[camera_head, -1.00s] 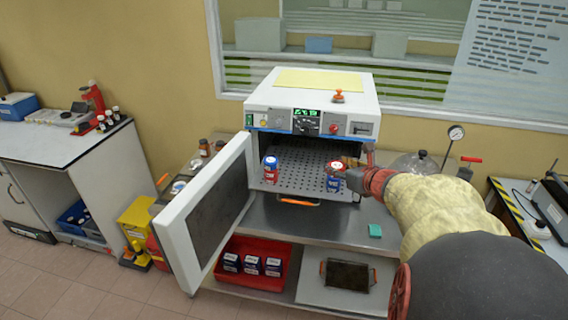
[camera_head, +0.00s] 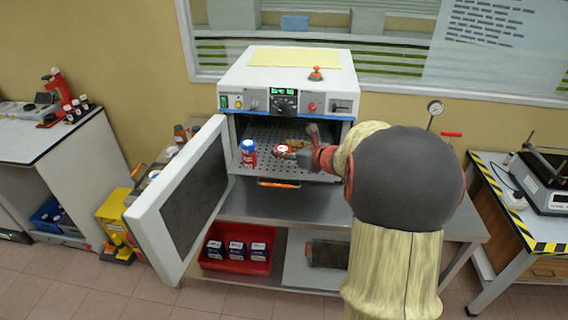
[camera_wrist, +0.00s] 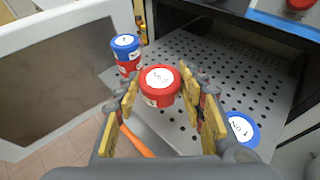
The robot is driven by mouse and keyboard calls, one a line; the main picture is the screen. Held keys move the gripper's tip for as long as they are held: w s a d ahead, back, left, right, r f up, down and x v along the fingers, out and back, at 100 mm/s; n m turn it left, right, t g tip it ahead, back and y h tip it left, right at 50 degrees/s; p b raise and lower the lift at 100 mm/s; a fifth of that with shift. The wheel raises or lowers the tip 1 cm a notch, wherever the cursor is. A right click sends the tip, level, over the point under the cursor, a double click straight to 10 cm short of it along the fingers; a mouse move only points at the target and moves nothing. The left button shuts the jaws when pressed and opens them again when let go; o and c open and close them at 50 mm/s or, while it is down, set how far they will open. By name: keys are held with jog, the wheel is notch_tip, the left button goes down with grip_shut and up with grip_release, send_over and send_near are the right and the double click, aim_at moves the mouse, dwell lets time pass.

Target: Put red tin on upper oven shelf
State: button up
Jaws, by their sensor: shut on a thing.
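The red tin (camera_wrist: 158,84), red-lidded with a white label, is between the fingers of my gripper (camera_wrist: 161,93), which is shut on it. In the head view the red tin (camera_head: 283,149) is at the oven opening, over the front part of the perforated shelf (camera_head: 266,134). I cannot tell whether it touches the shelf. A blue-lidded tin (camera_head: 248,153) stands on the shelf to its left; it also shows in the wrist view (camera_wrist: 127,48). Another blue-lidded tin (camera_wrist: 241,129) is at the right in the wrist view, hidden in the head view behind my arm.
The oven door (camera_head: 184,208) stands wide open at the left. An orange handle (camera_head: 278,183) sits below the shelf's front edge. A red tray (camera_head: 212,262) with several blue-and-white boxes is below the bench. The back of the perforated shelf looks largely clear.

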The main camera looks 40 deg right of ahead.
aim_at(284, 168)
jog(key=f, duration=0.1)
jog(key=w+d+f, duration=0.1)
jog(key=w+f, duration=0.1)
jog(key=shift+w+d+f+b, duration=0.25)
jog(key=shift+d+f+b, duration=0.1)
jog(key=shift+f, duration=0.05)
jog(key=shift+w+d+f+b, duration=0.1)
jog(key=shift+f+b, duration=0.1)
jog(key=shift+f, duration=0.7)
jog(key=shift+w+d+f+b, duration=0.1)
jog(key=shift+f+b, duration=0.1)
jog(key=shift+f, duration=0.65)
jog(key=shift+f, duration=0.15)
jog(key=o, duration=0.9)
jog(key=shift+a, duration=0.1)
